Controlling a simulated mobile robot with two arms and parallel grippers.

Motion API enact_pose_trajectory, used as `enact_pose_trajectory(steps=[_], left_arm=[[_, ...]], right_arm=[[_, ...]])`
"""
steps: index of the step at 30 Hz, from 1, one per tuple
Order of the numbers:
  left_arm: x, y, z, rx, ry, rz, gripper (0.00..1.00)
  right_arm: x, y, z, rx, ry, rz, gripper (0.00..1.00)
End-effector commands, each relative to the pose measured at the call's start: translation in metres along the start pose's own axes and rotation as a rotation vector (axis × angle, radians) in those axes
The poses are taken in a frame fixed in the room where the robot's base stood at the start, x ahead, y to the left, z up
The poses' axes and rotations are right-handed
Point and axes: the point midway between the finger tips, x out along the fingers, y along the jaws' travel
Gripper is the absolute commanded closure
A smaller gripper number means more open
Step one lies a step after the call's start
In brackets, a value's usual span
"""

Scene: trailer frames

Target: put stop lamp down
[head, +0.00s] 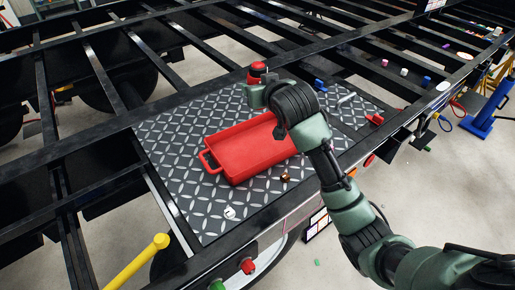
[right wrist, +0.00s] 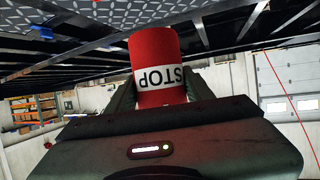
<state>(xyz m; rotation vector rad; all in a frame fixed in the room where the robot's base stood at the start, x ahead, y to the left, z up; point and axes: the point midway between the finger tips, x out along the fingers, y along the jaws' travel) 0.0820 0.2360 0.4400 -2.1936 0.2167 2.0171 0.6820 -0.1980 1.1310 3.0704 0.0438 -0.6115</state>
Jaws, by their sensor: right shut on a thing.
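The stop lamp (head: 257,69) is a red cylinder in the head view, held above the far side of the diamond plate (head: 165,155), behind the red tray. In the right wrist view the lamp (right wrist: 154,50) shows a white band with STOP upside down. My right gripper (head: 257,90) is shut on it, with one finger on each side in the right wrist view (right wrist: 160,90). The gripper and forearm hide part of the plate and the tray's right end. My left gripper is not in view.
The red tray (head: 245,157) lies on the plate and looks empty where visible. A small brown piece (head: 285,178), a white piece (head: 230,213) and a blue item (head: 320,85) lie around it. Black frame beams surround the plate. Its left part is clear.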

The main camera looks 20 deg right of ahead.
Motion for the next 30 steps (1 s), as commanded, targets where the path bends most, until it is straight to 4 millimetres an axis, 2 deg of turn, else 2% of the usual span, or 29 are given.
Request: enact_pose_trajectory(steps=[2,5,8,18,22,30], left_arm=[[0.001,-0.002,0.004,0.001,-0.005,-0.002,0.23],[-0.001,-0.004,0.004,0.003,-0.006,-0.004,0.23],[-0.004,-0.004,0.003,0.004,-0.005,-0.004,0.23],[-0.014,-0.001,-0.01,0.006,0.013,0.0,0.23],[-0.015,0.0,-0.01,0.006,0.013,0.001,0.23],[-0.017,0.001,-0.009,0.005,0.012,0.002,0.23]], right_arm=[[0.004,0.0,-0.013,0.001,0.002,-0.005,0.95],[0.008,0.0,-0.01,0.001,-0.002,-0.009,0.95],[0.016,0.0,0.01,0.0,-0.006,-0.009,0.95],[0.05,-0.001,0.093,0.0,-0.005,-0.01,0.95],[0.059,-0.001,0.115,0.0,-0.001,-0.009,0.95],[0.07,-0.001,0.141,0.001,-0.002,-0.009,0.95]])
